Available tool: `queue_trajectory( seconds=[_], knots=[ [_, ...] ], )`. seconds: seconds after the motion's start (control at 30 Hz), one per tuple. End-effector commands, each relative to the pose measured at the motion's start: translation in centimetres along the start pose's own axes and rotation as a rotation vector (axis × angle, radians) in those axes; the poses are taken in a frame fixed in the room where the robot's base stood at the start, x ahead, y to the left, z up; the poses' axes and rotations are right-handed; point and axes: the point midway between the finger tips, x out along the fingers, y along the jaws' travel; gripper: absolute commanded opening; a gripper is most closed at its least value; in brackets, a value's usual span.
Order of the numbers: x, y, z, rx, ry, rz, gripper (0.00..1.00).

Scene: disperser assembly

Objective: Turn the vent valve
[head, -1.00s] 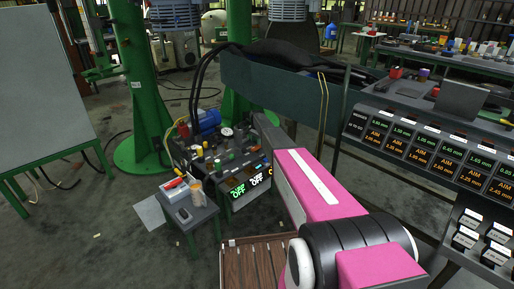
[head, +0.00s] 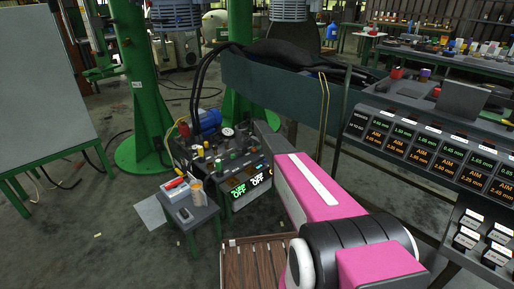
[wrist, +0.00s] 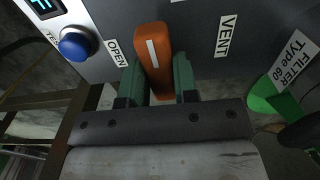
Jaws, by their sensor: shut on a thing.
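The vent valve's orange handle (wrist: 152,52), with a white line along it, stands out from the grey panel (wrist: 204,40) at the top middle of the wrist view. The green fingers of my gripper (wrist: 159,76) are on either side of the handle and shut on it. An OPEN label is left of the handle and a VENT label is to its right. In the head view the control box (head: 222,155) stands beyond my pink arm, and my gripper is hidden there.
A blue button (wrist: 75,43) is left of the handle in the wrist view. A green part by a FILTER label (wrist: 290,77) is at the right. In the head view a small table (head: 188,212) stands in front of the box, with a wooden slatted surface (head: 255,262) nearby.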

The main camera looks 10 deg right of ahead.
Motion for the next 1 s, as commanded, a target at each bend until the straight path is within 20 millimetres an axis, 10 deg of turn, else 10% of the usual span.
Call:
queue_trajectory(
  seconds=[1.0],
  knots=[
    [-0.07, -0.01, -0.01, -0.75, 0.0, 0.0, 0.04]
  ],
)
